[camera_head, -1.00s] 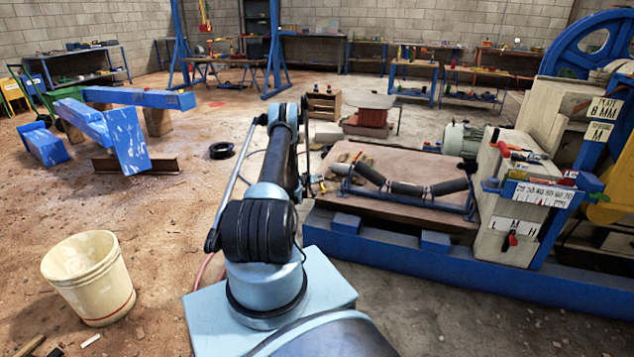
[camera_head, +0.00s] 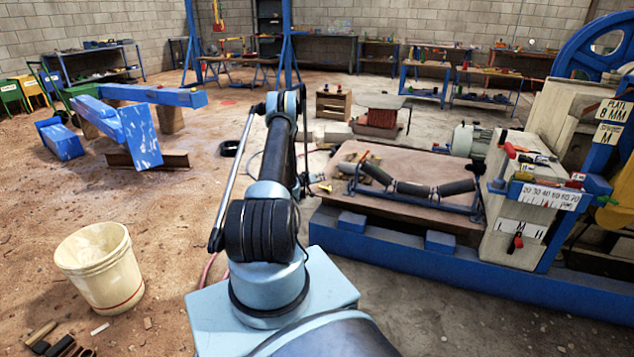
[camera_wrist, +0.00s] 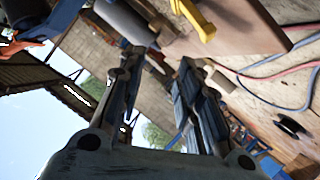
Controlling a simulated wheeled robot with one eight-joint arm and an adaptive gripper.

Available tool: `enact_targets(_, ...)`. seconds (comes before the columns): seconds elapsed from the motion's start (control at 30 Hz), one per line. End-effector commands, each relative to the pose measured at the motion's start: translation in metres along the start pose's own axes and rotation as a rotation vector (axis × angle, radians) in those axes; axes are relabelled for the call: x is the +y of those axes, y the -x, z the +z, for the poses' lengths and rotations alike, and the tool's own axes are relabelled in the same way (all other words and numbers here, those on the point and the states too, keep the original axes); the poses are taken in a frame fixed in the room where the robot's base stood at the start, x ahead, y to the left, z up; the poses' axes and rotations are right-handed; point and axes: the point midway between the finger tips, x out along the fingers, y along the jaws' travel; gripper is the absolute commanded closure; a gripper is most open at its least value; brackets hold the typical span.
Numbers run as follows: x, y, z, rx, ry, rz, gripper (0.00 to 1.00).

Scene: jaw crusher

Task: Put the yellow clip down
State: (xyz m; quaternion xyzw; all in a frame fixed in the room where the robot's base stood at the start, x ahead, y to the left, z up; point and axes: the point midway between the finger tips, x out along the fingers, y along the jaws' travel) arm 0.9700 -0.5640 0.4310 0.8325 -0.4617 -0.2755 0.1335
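A yellow piece, which looks like the yellow clip (camera_wrist: 193,17), lies at the edge of a brown board (camera_wrist: 240,30) at the top of the wrist view. In the head view a small yellow spot (camera_head: 325,188) shows at the board's left end, too small to make out. My gripper (camera_wrist: 158,65) has its two dark fingers apart, with a gap between them and nothing clearly held. The yellow piece is beyond the fingertips, apart from them. In the head view my gripper (camera_head: 314,180) is small, beside the board's left edge, and partly hidden by my arm.
A conveyor roller frame (camera_head: 415,190) stands on the board, with loose tools behind it. The blue crusher base (camera_head: 450,265) runs along the right. A white bucket (camera_head: 98,265) stands at left. Cables (camera_wrist: 270,85) lie on the floor near my gripper.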

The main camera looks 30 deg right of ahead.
Motion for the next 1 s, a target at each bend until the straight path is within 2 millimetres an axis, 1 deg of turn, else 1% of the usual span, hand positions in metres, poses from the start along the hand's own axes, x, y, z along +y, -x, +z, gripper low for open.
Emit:
enact_targets(0.03,0.0,0.007,-0.001,0.0,0.001,0.001,0.68)
enact_targets(0.1,0.0,0.015,-0.002,-0.002,0.0,0.003,0.68)
enact_targets(0.33,-0.004,0.032,-0.006,-0.002,-0.001,0.002,0.68)
enact_targets(0.47,-0.004,0.041,-0.019,-0.009,0.0,-0.006,0.68)
enact_targets(0.57,-0.002,0.054,-0.039,-0.024,0.001,-0.02,0.68)
enact_targets(0.67,0.0,0.073,-0.066,-0.045,0.002,-0.04,0.68)
enact_targets(0.8,0.006,0.102,-0.1,-0.076,0.007,-0.068,0.68)
enact_targets(1.0,0.018,0.149,-0.142,-0.123,0.015,-0.111,0.68)
